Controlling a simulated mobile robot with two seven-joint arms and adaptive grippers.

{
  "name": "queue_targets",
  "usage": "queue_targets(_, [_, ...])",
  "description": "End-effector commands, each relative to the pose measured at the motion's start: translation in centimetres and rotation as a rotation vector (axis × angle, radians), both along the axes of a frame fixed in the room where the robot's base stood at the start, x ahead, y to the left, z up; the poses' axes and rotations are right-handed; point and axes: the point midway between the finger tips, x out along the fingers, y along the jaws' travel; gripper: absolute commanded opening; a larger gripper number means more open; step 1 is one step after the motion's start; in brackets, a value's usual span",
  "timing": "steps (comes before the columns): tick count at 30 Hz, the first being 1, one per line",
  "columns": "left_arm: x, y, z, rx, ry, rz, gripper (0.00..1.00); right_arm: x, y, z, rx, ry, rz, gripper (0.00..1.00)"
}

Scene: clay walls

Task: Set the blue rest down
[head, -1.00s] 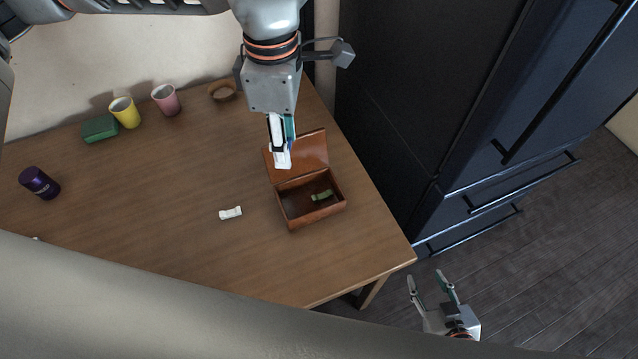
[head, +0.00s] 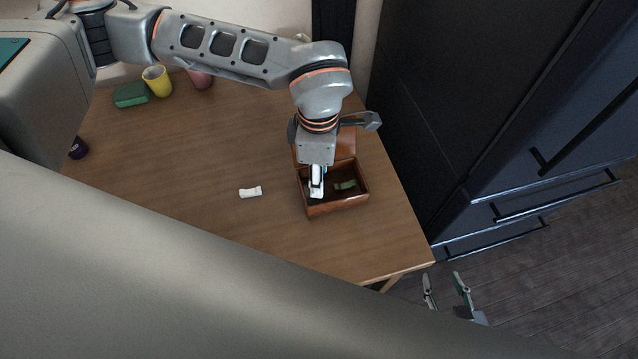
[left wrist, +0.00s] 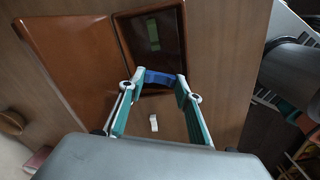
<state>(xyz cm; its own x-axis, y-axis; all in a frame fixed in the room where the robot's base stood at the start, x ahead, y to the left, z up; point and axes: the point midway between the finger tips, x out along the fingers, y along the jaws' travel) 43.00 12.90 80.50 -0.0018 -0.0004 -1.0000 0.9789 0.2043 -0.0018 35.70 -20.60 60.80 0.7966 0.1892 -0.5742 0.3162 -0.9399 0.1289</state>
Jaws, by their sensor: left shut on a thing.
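My left gripper (head: 316,192) points down over the left part of the open brown box (head: 338,207). In the left wrist view it is shut on the blue rest (left wrist: 158,78), held crosswise between the fingertips. The fingers hide the blue rest in the head view. A green rest (head: 345,185) lies inside the box, to the right of the gripper. A white rest (head: 250,192) lies on the table left of the box. I cannot tell whether the blue rest touches the box floor. My right gripper (head: 446,284) is open and empty, low beyond the table's right corner.
The raised lid (left wrist: 70,60) stands at the box's back. A yellow cup (head: 157,82), pink cup (head: 201,80) and green block (head: 131,95) stand at the back. A dark cabinet (head: 470,110) is at right.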

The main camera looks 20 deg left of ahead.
Motion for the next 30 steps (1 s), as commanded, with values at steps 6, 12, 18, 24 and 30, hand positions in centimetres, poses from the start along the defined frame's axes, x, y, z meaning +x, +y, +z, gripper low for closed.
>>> queue_targets(6, [-0.1,0.0,-2.0,0.0,0.003,-0.001,0.22,0.2,-0.2,-0.2,-0.003,-0.001,-0.001,0.4])
queue_targets(12, [0.0,0.0,-4.4,0.0,0.001,-0.001,0.22,0.1,-0.3,-0.5,-0.007,0.001,-0.001,0.4])
queue_targets(18, [0.0,0.0,-4.3,-0.001,-0.001,-0.002,0.22,0.2,-0.3,-0.4,-0.008,0.0,-0.001,0.4])
queue_targets(24, [0.0,0.0,-4.7,0.0,-0.001,-0.002,0.39,0.1,-0.3,-0.6,-0.008,0.001,0.0,0.4])
queue_targets(30, [0.0,0.0,-4.6,0.0,-0.001,-0.002,0.41,0.2,-0.3,-0.5,-0.008,0.001,0.0,0.4])
